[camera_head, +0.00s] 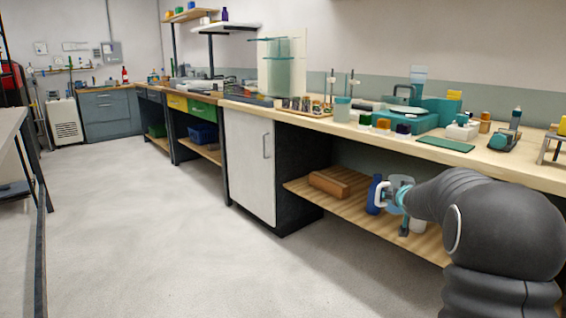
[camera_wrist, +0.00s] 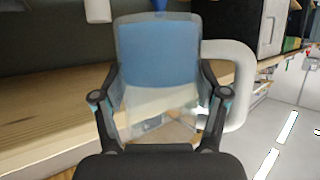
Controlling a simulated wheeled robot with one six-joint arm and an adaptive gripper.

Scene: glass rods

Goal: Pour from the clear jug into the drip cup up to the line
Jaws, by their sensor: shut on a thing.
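The clear jug (camera_wrist: 160,105) stands between my gripper's two fingers (camera_wrist: 160,96) in the wrist view, and my gripper is shut on its body. Its white handle (camera_wrist: 242,85) sticks out to the right. A blue area shows through the upper part of the jug; I cannot tell whether it is contents or something behind. In the head view my gripper (camera_head: 396,196) is in front of the lower shelf, with the pale jug (camera_head: 403,181) partly hidden by it.
The wooden lower shelf (camera_head: 345,208) holds a brown block (camera_head: 329,184). The worktop (camera_head: 470,157) above carries several small jars, a teal case (camera_head: 436,112) and a green mat (camera_head: 445,144). A white cabinet door (camera_head: 250,166) stands left. The floor (camera_head: 130,240) is clear.

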